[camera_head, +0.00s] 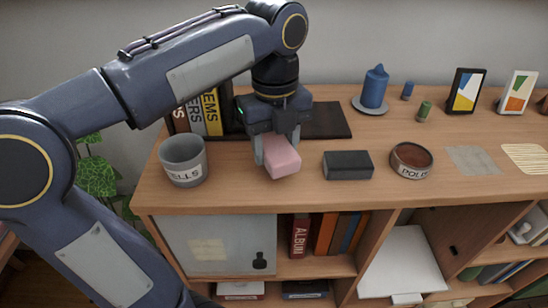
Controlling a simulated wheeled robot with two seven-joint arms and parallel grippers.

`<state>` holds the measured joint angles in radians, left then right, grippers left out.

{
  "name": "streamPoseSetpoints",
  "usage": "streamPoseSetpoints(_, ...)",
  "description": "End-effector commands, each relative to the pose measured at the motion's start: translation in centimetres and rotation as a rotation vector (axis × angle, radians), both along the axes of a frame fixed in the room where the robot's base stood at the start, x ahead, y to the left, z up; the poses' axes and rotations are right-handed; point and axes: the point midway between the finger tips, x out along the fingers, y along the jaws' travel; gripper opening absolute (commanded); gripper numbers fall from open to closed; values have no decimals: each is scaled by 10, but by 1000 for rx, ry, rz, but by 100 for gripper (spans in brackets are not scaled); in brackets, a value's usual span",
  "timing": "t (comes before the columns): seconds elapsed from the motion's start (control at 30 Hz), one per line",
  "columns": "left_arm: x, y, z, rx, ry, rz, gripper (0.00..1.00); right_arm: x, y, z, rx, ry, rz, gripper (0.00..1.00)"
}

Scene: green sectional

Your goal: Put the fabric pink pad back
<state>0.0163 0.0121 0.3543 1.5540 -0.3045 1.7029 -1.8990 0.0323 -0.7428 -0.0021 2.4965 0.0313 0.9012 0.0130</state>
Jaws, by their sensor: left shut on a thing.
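The pink pad (283,158) is a small soft-looking block in the head view. My left gripper (276,148) points down over the wooden cabinet top and is shut on the pad. The pad is at or just above the cabinet top (240,190); I cannot tell if it touches. A dark flat tray or board (328,120) lies behind the gripper, partly hidden by it. My right gripper is not in view.
A grey lettered pot (184,160) stands to the left of the pad. A black block (348,165) and a round tin (411,161) stand to the right. Books (212,110), a blue candle (374,88) and picture frames (465,91) stand farther back. Shelves are below.

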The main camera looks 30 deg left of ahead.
Motion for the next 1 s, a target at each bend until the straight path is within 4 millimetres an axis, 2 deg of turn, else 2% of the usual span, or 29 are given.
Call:
streamPoseSetpoints(0.03,0,6,-7,1,3,5,13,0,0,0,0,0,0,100)
streamPoseSetpoints(0.23,-1,4,-32,0,2,0,13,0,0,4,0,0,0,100)
streamPoseSetpoints(0.63,0,3,-39,0,0,1,13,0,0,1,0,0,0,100)
streamPoseSetpoints(0.67,0,3,-38,0,0,1,52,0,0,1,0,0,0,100)
streamPoseSetpoints(0.8,0,3,-38,0,0,1,70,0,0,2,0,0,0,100)
streamPoseSetpoints(1.0,0,3,-38,-1,1,0,71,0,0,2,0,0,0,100)
